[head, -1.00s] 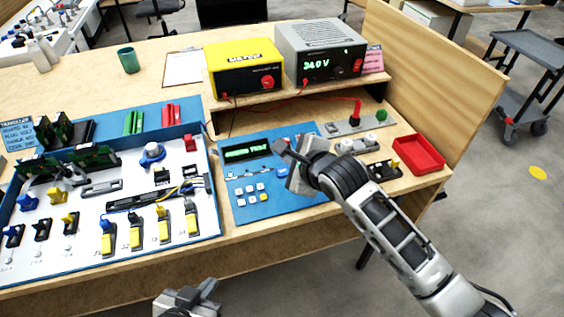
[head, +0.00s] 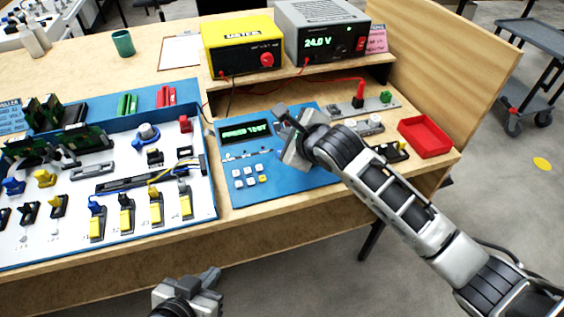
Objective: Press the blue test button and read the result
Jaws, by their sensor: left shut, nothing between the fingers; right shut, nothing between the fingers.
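The blue tester panel (head: 290,181) lies on the bench, with a dark display (head: 246,131) reading PRESS TEST in green letters. Small white keys and one yellow key (head: 263,179) sit on its lower left. My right gripper (head: 283,114) is shut and empty over the panel's right side, just right of the display. It hides part of the panel, and I cannot make out the blue test button. I cannot tell whether the gripper touches the panel. My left gripper (head: 208,281) is shut and empty, in front of the bench at the bottom of the view.
A blue-edged white board (head: 75,235) with switches and circuit cards fills the bench's left. A yellow meter (head: 242,45) and a grey supply (head: 322,31) reading 24.0 V stand on the shelf behind. A red tray (head: 425,137) lies at the right.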

